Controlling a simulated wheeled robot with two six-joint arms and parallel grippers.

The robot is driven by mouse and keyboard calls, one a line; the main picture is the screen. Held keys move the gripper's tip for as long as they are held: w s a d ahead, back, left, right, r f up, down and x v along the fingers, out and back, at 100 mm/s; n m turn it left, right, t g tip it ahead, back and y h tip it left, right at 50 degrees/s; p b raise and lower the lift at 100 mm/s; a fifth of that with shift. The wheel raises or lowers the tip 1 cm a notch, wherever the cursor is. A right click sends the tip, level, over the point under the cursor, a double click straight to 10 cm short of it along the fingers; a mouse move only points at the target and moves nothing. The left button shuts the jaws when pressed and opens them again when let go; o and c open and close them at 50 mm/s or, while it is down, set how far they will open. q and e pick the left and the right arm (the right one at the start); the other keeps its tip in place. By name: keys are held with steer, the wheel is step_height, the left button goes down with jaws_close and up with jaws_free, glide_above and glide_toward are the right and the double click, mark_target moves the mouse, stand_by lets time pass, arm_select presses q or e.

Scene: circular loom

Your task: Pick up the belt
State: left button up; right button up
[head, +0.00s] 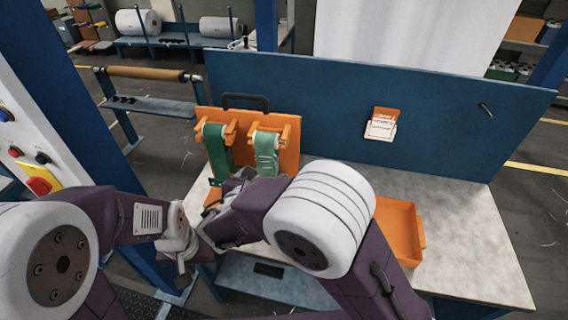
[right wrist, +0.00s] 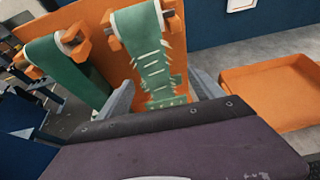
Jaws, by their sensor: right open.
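Two green belts hang from orange hooks on an upright orange board (head: 289,154). The left belt (head: 216,147) looks plain; it also shows in the right wrist view (right wrist: 62,72). The right belt (head: 266,148) has white frayed marks across it, clear in the right wrist view (right wrist: 146,48). My right gripper (head: 214,196) is in front of the board, below the hooks. In the right wrist view its fingers (right wrist: 162,82) are apart, with the lower end of the frayed belt seen between them. I cannot tell whether they touch it. My left gripper (head: 182,248) is lower left; its jaws are unclear.
An orange tray (head: 417,240) is on the grey table (head: 470,245), right of my right arm. A blue back panel (head: 330,95) stands behind, with an orange and white holder (head: 382,124) and a peg (head: 486,109). The table's right side is clear.

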mark_target(265, 163)
steer(key=x, duration=0.3)
steer(key=shift+w+a+r+p, duration=0.1)
steer(key=shift+w+a+p, duration=0.15)
steer(key=shift+w+p, duration=0.15)
steer(key=shift+w, duration=0.2)
steer(key=shift+w+d, duration=0.1)
steer(key=shift+w, duration=0.3)
steer(key=p+x, duration=0.1)
steer(key=x, duration=0.3)
steer(key=shift+w+f, duration=0.2)
steer(key=shift+s+r, duration=0.1)
steer(key=shift+s, duration=0.05)
steer(key=c, duration=1.1)
jaws_close()
